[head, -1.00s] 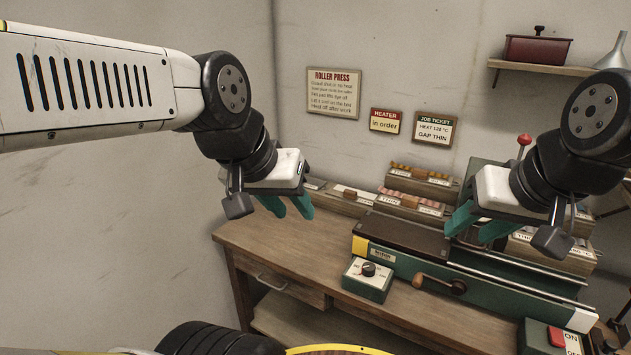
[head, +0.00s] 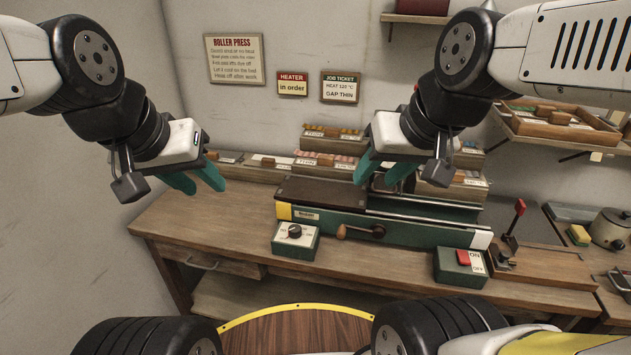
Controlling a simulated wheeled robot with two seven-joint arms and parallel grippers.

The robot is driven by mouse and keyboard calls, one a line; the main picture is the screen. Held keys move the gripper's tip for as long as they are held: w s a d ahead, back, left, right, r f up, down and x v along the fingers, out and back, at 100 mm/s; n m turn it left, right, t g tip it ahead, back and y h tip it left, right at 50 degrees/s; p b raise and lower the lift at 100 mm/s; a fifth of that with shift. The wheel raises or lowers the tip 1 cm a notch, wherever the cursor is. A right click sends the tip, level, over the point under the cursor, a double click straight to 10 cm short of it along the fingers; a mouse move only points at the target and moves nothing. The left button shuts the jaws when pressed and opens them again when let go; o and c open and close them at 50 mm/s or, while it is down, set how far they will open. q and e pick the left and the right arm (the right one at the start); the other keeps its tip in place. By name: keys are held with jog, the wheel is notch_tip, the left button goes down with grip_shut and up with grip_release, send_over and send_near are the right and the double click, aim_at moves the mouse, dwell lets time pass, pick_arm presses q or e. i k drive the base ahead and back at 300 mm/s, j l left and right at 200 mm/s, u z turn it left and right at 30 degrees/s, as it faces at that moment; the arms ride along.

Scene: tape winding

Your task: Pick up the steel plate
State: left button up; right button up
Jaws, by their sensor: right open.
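I cannot make out a steel plate with certainty. A roller press with a green base (head: 400,227) stands on the wooden bench, and a dark flat slab (head: 322,192) lies on its left part. My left gripper (head: 205,187) hangs left of the press, above the bench's left end, with its teal fingers apart and nothing seen between them. My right gripper (head: 376,183) is open in front of the press's middle in the picture. It hides part of the press and the racks behind.
A control box with a dial (head: 295,238) and a switch box (head: 460,266) stand at the bench's front. A crank handle (head: 360,231) sticks out between them. Label racks (head: 330,140) stand behind. A red-handled lever (head: 514,222) and a pot (head: 611,228) are at right. The bench's left front is clear.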

aim_at(218, 156)
jog(key=i+j+z, duration=0.2)
jog(key=j, duration=0.15)
jog(key=i+j+z, duration=0.15)
jog(key=j, duration=0.2)
jog(key=i+j+z, duration=0.2)
jog(key=j, duration=0.15)
jog(key=i+j+z, duration=0.15)
jog(key=j, duration=0.25)
jog(key=k, duration=0.05)
